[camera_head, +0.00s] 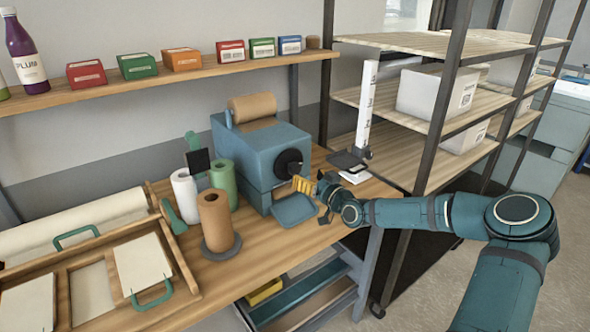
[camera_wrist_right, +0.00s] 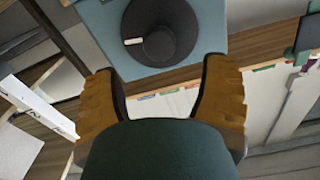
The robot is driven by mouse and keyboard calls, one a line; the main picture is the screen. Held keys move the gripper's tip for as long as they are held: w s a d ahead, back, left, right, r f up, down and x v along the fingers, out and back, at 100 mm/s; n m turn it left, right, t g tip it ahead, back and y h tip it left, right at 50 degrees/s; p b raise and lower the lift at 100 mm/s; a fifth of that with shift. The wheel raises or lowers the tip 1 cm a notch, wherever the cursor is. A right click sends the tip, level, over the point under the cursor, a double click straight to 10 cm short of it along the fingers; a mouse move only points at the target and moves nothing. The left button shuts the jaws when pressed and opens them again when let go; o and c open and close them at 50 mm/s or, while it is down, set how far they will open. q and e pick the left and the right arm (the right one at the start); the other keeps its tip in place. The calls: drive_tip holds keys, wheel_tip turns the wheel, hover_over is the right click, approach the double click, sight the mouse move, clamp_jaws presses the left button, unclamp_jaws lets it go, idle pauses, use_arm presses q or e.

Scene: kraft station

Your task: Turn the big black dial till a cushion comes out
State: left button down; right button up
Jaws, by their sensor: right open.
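A blue machine (camera_head: 240,150) with a brown paper roll (camera_head: 253,107) on top stands on the wooden workbench. Its big black dial (camera_head: 289,164) is on the side facing right; in the right wrist view the dial (camera_wrist_right: 160,32) is round with a small white mark on its left part. A blue tray (camera_head: 295,210) sits at the machine's front, and no cushion shows in it. My right gripper (camera_head: 304,186) is close in front of the dial; in the wrist view its yellow-padded fingers (camera_wrist_right: 160,88) are spread, with nothing between them. My left gripper is not in view.
A white upright post with a black base (camera_head: 348,158) stands right of the machine. Paper rolls, one brown (camera_head: 215,222), stand to its left. A shelf unit with white boxes (camera_head: 436,90) is at right. Wooden trays (camera_head: 183,268) cover the bench's left.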

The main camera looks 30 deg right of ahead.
sight(297, 169)
drive_tip(key=w, duration=0.7)
drive_tip(key=shift+a, duration=0.25)
drive_tip(key=shift+c, duration=0.2)
drive_tip(key=c, duration=1.2)
